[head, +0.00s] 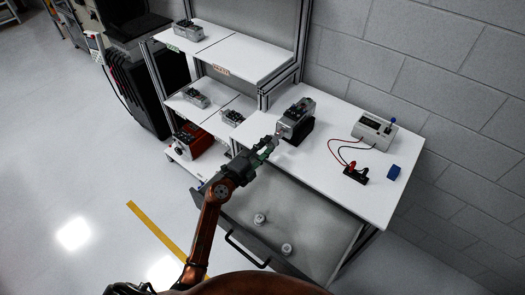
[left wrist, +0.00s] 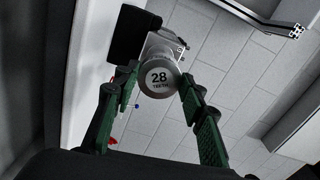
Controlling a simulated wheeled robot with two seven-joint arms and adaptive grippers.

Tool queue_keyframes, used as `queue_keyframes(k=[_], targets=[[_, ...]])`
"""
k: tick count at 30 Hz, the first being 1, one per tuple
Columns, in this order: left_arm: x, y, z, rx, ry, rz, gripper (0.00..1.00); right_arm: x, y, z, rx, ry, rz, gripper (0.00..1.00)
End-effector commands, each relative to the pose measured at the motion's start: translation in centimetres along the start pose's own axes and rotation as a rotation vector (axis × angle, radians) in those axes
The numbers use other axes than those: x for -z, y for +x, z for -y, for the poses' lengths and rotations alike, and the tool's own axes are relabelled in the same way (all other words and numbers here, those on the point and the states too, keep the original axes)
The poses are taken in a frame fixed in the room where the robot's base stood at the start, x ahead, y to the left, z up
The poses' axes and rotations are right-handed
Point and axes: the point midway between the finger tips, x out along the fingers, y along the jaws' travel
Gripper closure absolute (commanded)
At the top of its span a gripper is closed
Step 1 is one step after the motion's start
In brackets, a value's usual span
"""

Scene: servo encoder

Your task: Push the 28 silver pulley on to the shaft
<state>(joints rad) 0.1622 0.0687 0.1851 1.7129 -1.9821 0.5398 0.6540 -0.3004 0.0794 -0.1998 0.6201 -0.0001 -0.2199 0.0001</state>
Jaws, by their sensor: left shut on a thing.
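The silver pulley marked 28 (left wrist: 160,80) sits between the two green fingertips of my left gripper (left wrist: 158,88), its numbered face toward the wrist camera. In the head view my left gripper (head: 268,150) is shut on the pulley at the near side of the servo unit (head: 296,112). The servo unit is a grey-silver body on a dark stand on the white table; it also shows behind the pulley in the left wrist view (left wrist: 160,46). The shaft is hidden behind the pulley, so I cannot tell how far the pulley is on it. My right gripper is not in view.
An open drawer (head: 244,249) below the table holds two silver pulleys (head: 260,218) (head: 287,248). A meter (head: 366,130) with red and black leads, a terminal block (head: 356,175) and a blue block (head: 394,172) are on the right. Shelves with more units (head: 195,97) stand left.

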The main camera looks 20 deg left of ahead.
Motion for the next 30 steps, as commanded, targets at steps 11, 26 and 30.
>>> queue_keyframes(k=[11, 26, 30], targets=[[0.0, 1.3, 0.1, 0.001, -0.001, -0.001, 0.93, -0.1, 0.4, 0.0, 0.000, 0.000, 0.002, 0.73], [-0.1, 1.3, 0.1, 0.000, -0.001, 0.000, 0.93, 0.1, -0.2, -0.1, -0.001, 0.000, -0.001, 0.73], [-0.1, 1.4, 0.1, 0.001, -0.001, -0.001, 0.93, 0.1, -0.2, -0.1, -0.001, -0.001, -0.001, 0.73]])
